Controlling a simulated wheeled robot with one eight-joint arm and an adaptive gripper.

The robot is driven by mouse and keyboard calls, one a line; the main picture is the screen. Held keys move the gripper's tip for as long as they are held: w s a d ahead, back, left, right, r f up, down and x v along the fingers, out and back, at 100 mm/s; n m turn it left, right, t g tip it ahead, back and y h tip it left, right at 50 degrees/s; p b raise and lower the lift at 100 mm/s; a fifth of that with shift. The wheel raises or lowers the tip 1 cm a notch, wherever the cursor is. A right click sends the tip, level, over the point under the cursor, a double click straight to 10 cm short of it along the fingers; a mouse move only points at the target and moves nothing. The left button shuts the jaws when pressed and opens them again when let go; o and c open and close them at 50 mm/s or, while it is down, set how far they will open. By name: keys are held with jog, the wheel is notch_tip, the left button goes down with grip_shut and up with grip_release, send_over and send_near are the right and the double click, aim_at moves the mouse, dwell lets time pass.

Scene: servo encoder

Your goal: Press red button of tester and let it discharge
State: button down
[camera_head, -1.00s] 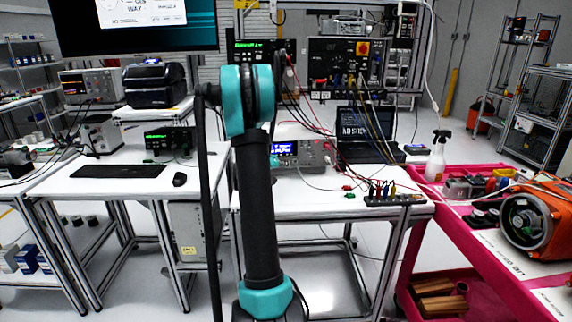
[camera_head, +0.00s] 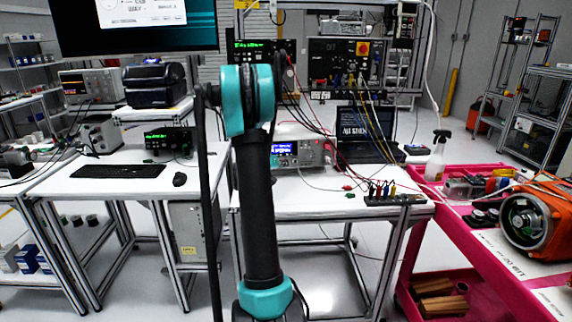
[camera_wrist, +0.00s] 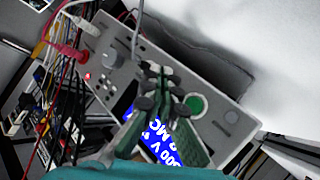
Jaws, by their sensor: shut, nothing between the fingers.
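The tester (camera_head: 312,153) is a grey box with a lit blue display, on the middle bench, partly behind my arm. In the wrist view the tester's grey front panel (camera_wrist: 215,88) lies tilted across the picture. My gripper (camera_wrist: 160,88) is shut and empty, its fingertips over the panel close to a green round button (camera_wrist: 195,105). I cannot tell whether they touch the panel. The fingers partly cover the blue display (camera_wrist: 165,145). My gripper is hidden in the head view.
Coloured leads and plugs (camera_wrist: 68,50) crowd the panel's left side. A laptop (camera_head: 365,130) and a terminal strip (camera_head: 395,199) stand on the bench to the right. A pink cart (camera_head: 450,235) with an orange machine (camera_head: 540,215) stands farther right.

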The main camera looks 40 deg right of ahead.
jog(key=shift+w, duration=0.1)
jog(key=shift+w+d, duration=0.2)
jog(key=shift+w, duration=0.1)
jog(key=shift+s+a, duration=0.2)
jog(key=shift+s, duration=0.2)
dwell(0.4)
jog(key=s+a, duration=0.2)
jog(key=s, duration=0.3)
jog(key=shift+s+a+r, duration=0.15)
jog(key=shift+a+r, duration=0.25)
dwell(0.6)
